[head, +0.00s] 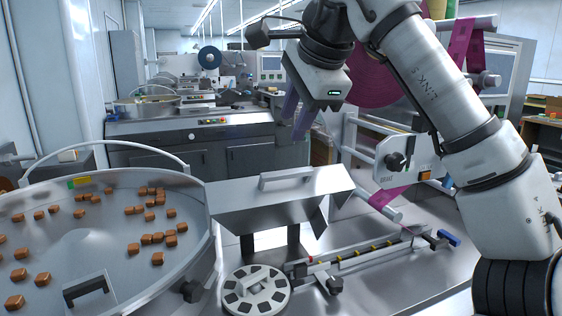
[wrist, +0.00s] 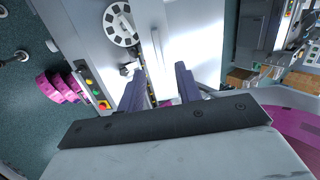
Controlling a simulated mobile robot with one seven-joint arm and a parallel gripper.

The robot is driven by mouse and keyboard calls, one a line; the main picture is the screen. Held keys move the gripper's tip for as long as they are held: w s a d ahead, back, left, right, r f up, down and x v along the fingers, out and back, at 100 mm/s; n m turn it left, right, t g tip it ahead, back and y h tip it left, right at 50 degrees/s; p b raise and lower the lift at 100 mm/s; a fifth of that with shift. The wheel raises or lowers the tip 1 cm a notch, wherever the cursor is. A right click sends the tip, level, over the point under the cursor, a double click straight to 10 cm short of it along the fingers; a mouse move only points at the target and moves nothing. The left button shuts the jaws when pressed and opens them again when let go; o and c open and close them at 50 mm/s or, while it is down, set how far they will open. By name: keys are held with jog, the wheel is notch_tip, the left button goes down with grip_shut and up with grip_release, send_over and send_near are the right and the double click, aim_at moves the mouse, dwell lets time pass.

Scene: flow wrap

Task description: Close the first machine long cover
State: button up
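The long cover (head: 265,203) is a shiny bent metal sheet with a bar handle (head: 290,177) on top. In the head view it stands raised and tilted above the machine's rail, with a gap beneath it. In the wrist view the cover (wrist: 190,35) is the bright sheet ahead of the fingers, with its handle (wrist: 156,50) near its left side. My gripper (head: 296,122) is above and behind the cover in the head view, apart from the handle. Its two dark purple fingers are spread with nothing between them, as the wrist view also shows (wrist: 160,85).
A round metal feeder (head: 110,245) with several brown pieces stands at the left, under a curved bar. A slotted disc (head: 255,290) and a narrow rail (head: 365,252) lie in front of the cover. A control box (head: 403,160) and pink film (head: 385,195) are at the right.

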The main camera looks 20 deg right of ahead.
jog(key=d, duration=0.2)
jog(key=p, duration=0.2)
send_near(288, 172)
jog(key=shift+h, duration=0.4)
jog(key=x, duration=0.8)
jog(key=shift+a, duration=0.3)
jog(key=shift+c, duration=0.4)
grip_shut()
